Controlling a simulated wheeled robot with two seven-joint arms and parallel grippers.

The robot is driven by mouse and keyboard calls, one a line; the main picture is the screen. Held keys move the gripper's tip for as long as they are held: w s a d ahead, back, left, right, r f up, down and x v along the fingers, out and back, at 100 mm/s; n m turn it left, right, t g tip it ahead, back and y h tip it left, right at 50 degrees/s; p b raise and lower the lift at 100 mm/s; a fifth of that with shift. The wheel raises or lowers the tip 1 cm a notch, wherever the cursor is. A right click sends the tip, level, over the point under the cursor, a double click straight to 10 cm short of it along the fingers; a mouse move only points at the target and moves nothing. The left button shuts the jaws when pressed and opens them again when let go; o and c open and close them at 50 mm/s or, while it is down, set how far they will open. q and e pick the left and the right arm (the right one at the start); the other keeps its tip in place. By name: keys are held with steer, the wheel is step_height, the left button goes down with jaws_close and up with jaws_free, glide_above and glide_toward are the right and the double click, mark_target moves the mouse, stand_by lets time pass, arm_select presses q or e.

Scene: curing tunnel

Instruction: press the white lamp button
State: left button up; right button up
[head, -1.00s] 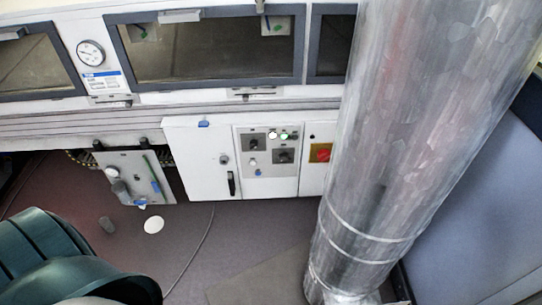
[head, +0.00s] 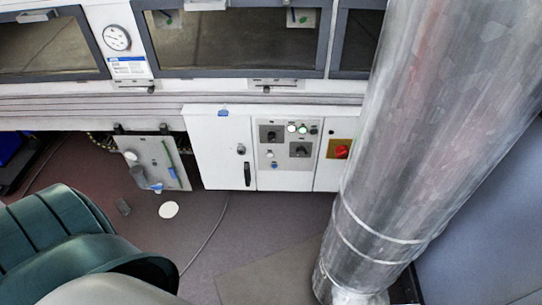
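The white lamp button (head: 292,128) is a small round white light near the top of the grey control panel (head: 267,161) on the white cabinet. Nothing covers the white button. Neither of my grippers is in view.
A red knob on a yellow plate (head: 331,149) is right of the panel. A large silver duct (head: 420,150) fills the right side, close to the cabinet. A hanging grey plate (head: 158,163) is left of the cabinet. A white disc (head: 168,210) lies on the floor.

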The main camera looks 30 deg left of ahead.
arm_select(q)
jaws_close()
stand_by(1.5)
